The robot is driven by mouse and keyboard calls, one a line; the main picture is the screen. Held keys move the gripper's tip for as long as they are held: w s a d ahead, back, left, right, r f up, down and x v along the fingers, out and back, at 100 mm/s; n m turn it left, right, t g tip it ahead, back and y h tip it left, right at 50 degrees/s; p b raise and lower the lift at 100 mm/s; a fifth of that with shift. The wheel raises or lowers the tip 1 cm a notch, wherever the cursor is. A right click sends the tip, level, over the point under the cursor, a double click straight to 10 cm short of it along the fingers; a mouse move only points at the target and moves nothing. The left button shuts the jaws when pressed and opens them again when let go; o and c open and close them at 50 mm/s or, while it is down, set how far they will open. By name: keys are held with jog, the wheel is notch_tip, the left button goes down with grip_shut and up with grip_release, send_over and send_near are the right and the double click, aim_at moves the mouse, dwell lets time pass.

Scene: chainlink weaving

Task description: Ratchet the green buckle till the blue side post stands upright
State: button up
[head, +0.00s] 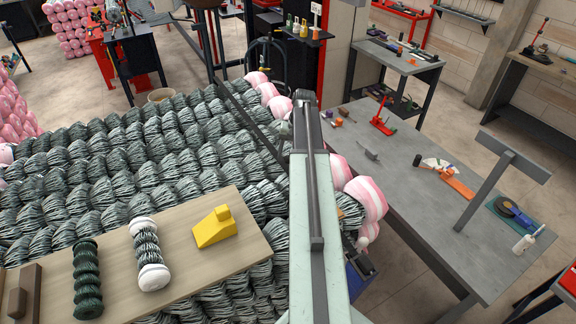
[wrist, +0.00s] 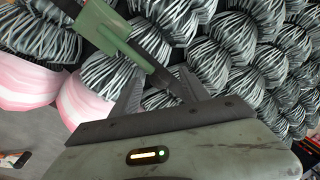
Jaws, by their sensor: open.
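In the wrist view, the green buckle (wrist: 104,24) shows at the top left, in front of the wire rolls. A dark flat bar (wrist: 150,65) slants from it down to the right, into the gap between my gripper's fingers. My gripper (wrist: 160,75) is open, with one dark finger on each side of the bar's lower end. I cannot tell whether either finger touches the bar. In the head view my own pale arm covers the middle, and I cannot make out the buckle there. I cannot pick out a blue side post with certainty in either view.
Wire rolls (head: 110,165) fill the left, with a wooden board (head: 110,290) in front bearing a yellow wedge (head: 215,228) and spools. Pink-and-white rolls (head: 365,198) lie right of my arm. A grey workbench (head: 420,205) with tools stands on the right; floor shows beyond.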

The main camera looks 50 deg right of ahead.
jog(key=shift+w+a+f+b, duration=0.15)
jog(key=shift+f+b, duration=0.25)
jog(key=shift+f, duration=0.65)
jog(key=shift+r, duration=0.1)
jog(key=shift+r, duration=0.1)
grip_shut()
